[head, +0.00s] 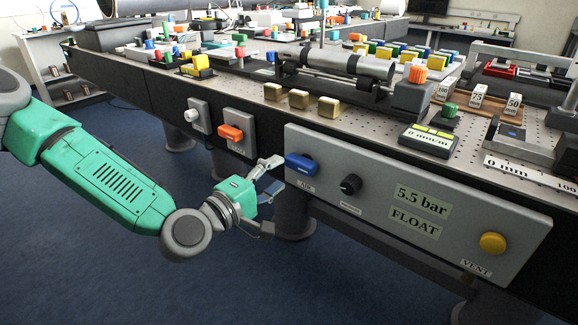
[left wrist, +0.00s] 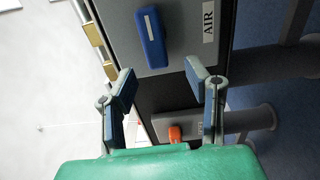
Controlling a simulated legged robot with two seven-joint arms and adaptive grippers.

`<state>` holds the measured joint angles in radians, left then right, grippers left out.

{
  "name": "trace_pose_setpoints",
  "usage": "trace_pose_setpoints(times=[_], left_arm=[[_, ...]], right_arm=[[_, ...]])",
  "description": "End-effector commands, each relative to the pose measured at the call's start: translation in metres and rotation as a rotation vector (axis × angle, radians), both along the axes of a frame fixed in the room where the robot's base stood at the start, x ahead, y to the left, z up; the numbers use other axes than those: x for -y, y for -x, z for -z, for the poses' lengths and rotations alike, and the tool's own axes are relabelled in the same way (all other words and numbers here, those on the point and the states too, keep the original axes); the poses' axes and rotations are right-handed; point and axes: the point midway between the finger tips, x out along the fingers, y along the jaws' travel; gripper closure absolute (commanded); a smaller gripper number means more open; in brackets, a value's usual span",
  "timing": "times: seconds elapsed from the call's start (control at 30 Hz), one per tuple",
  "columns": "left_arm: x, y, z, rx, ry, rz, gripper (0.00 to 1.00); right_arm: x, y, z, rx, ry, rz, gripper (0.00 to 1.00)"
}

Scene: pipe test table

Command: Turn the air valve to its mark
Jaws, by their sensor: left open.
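The air valve is a blue bar handle (head: 301,164) at the left end of the grey panel on the table's front, with an AIR label (head: 306,185) below it. It lies roughly level, with a thin white line along it. My left gripper (head: 273,173) is open and empty, just left of the handle and apart from it. In the left wrist view the blue handle (left wrist: 151,38) stands ahead of the spread fingertips (left wrist: 161,80), with nothing between them. The AIR label (left wrist: 209,21) is beside it. I cannot make out a separate mark. My right gripper is not in view.
The panel also carries a black knob (head: 350,184), a plate reading 5.5 bar (head: 422,200), one reading FLOAT (head: 414,229), and a yellow VENT button (head: 492,243). An orange handle (head: 231,132) and white knob (head: 192,115) sit left on separate plates. Floor space before the panel is clear.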

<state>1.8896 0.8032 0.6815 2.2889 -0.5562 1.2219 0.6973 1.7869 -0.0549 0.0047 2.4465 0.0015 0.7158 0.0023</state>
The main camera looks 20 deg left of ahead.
Motion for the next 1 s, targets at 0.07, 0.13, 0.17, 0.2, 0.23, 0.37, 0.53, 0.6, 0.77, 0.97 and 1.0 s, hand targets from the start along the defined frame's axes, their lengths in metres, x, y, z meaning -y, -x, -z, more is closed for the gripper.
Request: trace_pose_setpoints(times=[0.07, 0.13, 0.17, 0.2, 0.23, 0.37, 0.53, 0.6, 0.77, 0.97, 1.0], left_arm=[[-0.007, 0.016, 0.0, -0.003, 0.001, -0.002, 0.57], [-0.012, 0.029, 0.001, -0.003, 0.001, -0.001, 0.57], [-0.013, 0.034, 0.001, -0.003, 0.003, -0.001, 0.57], [-0.016, 0.039, 0.001, -0.003, 0.001, -0.002, 0.57], [-0.017, 0.043, 0.001, -0.003, 0.001, -0.002, 0.57], [-0.021, 0.054, 0.002, -0.002, 0.0, -0.001, 0.57], [-0.022, 0.058, 0.001, -0.001, 0.0, -0.001, 0.57], [-0.022, 0.058, 0.001, -0.001, 0.0, -0.001, 0.57], [-0.022, 0.057, 0.001, -0.001, 0.0, -0.001, 0.57], [-0.02, 0.058, 0.003, -0.007, -0.007, 0.004, 0.57], [-0.017, 0.06, 0.008, -0.02, -0.021, 0.015, 0.57]], right_arm=[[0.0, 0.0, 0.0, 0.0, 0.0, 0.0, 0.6], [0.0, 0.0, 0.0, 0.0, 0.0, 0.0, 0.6], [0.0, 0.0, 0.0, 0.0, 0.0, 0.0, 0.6], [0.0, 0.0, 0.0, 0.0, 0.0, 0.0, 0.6], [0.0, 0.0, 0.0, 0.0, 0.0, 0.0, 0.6], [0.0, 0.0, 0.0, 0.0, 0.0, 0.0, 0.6], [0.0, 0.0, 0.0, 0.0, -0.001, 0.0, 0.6], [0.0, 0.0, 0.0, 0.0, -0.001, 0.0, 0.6], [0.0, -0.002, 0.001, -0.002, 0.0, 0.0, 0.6], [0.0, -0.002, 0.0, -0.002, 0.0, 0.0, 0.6], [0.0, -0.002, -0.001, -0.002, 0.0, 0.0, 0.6]])
